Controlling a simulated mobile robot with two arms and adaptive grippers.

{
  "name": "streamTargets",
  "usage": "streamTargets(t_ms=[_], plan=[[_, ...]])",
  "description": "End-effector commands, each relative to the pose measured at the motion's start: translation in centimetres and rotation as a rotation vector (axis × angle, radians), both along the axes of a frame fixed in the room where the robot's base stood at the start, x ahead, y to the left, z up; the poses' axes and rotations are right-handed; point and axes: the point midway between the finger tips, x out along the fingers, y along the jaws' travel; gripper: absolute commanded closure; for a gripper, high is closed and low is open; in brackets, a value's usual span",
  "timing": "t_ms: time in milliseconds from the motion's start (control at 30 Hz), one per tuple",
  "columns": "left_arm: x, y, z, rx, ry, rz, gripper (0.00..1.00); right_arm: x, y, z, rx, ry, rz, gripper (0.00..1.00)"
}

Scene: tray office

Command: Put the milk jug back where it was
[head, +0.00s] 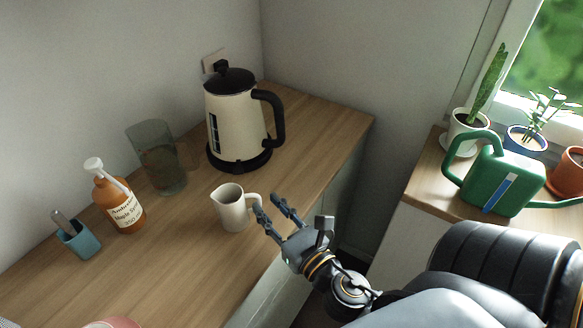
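The milk jug (231,211) is a small cream jug with a spout on its left and a handle on its right. It stands upright on the wooden counter (180,262), in front of the kettle. My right gripper (267,203) is just right of the jug, with its fingertips close to the handle. Its two fingers are spread with a gap between them, and nothing shows between them. I cannot tell whether one fingertip touches the handle. My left gripper is not in view.
A cream and black kettle (232,125) stands behind the jug. A glass pitcher (160,160), an orange syrup bottle (121,205) and a blue holder (79,240) stand to the left. A green watering can (502,182) and potted plants are on the right ledge. The counter's front left is mostly clear.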

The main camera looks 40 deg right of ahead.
Motion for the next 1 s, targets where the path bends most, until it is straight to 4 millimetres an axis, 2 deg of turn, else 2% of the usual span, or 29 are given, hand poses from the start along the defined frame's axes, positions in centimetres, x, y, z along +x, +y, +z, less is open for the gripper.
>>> streamTargets(t_ms=[33, 300, 400, 700, 1000], plan=[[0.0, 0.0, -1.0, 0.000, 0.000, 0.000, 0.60, -1.1, 0.0, -0.7, 0.001, 0.004, -0.002, 0.70], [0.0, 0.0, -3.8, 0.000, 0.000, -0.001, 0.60, -5.7, 0.0, -0.7, 0.001, 0.005, -0.004, 0.70], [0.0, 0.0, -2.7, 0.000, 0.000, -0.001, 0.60, -6.3, 0.0, -0.1, -0.005, 0.011, -0.005, 0.70], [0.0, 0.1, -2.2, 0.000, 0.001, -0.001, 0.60, -8.0, 0.0, -0.1, -0.003, 0.006, -0.005, 0.70], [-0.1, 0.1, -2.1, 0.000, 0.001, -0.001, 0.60, -8.4, 0.2, 0.0, 0.000, 0.000, -0.001, 0.70]])
